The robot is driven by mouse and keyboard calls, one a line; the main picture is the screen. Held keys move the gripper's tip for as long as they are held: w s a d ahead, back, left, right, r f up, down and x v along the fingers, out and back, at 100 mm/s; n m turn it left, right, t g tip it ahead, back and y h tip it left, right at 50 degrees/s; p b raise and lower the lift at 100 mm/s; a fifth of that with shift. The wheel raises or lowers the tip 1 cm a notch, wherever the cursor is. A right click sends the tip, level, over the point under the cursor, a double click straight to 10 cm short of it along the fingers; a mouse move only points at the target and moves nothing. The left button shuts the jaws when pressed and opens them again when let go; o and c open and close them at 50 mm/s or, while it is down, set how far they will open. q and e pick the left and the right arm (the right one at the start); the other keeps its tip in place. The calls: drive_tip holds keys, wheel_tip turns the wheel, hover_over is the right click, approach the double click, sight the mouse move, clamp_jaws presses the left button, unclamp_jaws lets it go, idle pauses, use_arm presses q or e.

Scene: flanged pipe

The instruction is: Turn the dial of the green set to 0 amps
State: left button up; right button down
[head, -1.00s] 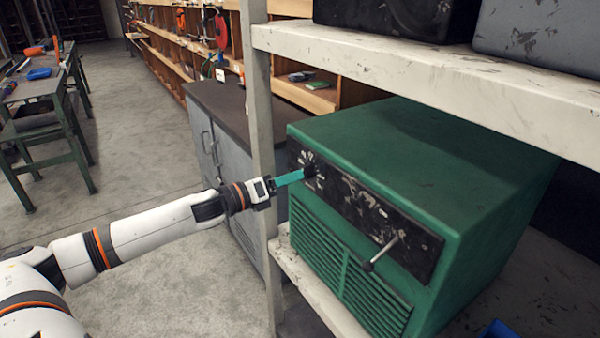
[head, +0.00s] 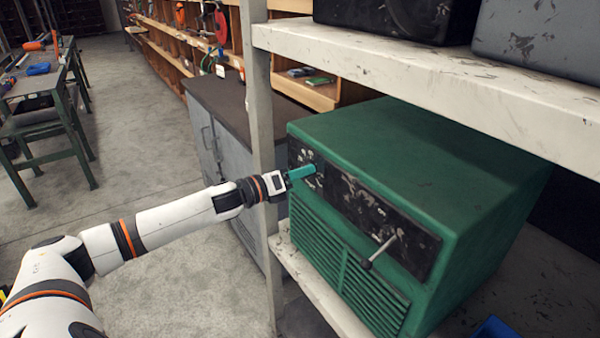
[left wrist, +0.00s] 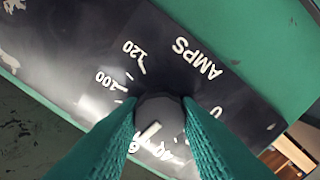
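The green set (head: 430,150) stands on a shelf, its black front panel (head: 365,205) facing left. Its dial is mostly hidden by my left gripper (head: 312,169) in the head view. In the left wrist view the dial (left wrist: 160,112) is a dark round knob with a white pointer line. The AMPS scale around it shows 120, 100 and 40; other numbers are partly covered. The pointer line slants toward the lower left, near a partly hidden 6. My left gripper's teal fingers (left wrist: 160,103) lie on both sides of the knob and appear to touch it. My right gripper is out of view.
A lever (head: 380,252) sticks out of the panel's lower right. A shelf post (head: 258,110) stands close beside my left wrist. The upper shelf board (head: 430,85) runs above the set. A grey cabinet (head: 222,140) stands behind. Open floor lies to the left.

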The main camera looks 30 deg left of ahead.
use_arm(q)
drive_tip(key=shift+c, duration=1.1)
drive_tip(key=shift+n, duration=0.3)
drive_tip(key=shift+f+n+p, duration=0.15)
drive_tip(key=shift+n+p, duration=5)
drive_tip(key=shift+n, duration=7.35)
drive_tip(key=o, duration=1)
drive_tip(key=shift+s, duration=0.15)
